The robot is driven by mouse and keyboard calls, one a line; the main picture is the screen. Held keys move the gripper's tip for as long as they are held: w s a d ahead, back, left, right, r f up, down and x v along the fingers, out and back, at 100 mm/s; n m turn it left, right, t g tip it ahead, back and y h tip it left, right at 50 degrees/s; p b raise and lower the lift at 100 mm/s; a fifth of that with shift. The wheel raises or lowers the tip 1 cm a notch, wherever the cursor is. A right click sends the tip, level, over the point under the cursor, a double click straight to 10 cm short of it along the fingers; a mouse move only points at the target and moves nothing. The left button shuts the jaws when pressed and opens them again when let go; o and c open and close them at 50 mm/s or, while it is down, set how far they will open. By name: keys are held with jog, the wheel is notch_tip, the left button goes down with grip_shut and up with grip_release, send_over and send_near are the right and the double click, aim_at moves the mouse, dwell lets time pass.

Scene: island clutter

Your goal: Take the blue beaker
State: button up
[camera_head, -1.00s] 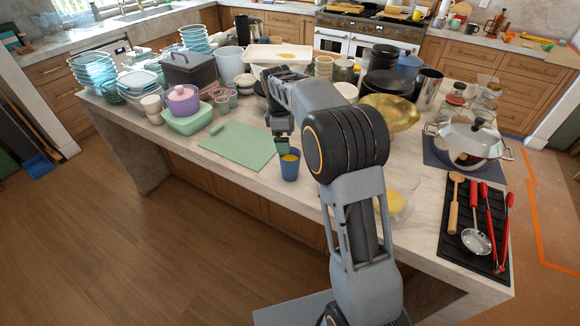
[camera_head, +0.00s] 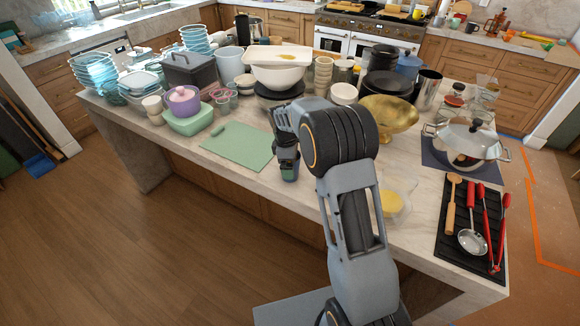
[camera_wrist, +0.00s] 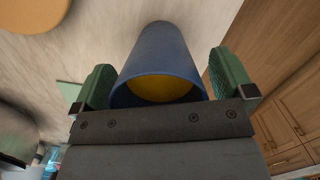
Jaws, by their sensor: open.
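The blue beaker (camera_wrist: 160,52) shows in the wrist view between the two green fingertips of my gripper (camera_wrist: 168,84), with something yellow (camera_wrist: 162,90) inside it. A gap shows between the beaker and each fingertip, so the jaws are open around it. In the head view my gripper (camera_head: 287,163) is at the island's front edge, over the beaker.
A green cutting board (camera_head: 238,146) lies left of the gripper. A clear container with something yellow (camera_head: 397,202) stands to the right. A gold bowl (camera_head: 390,113), a white bowl (camera_head: 277,78) and stacked dark dishes stand behind. A black mat (camera_head: 456,238) holds utensils at the right.

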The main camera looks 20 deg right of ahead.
jog(key=c, duration=1)
jog(key=shift+r, duration=0.1)
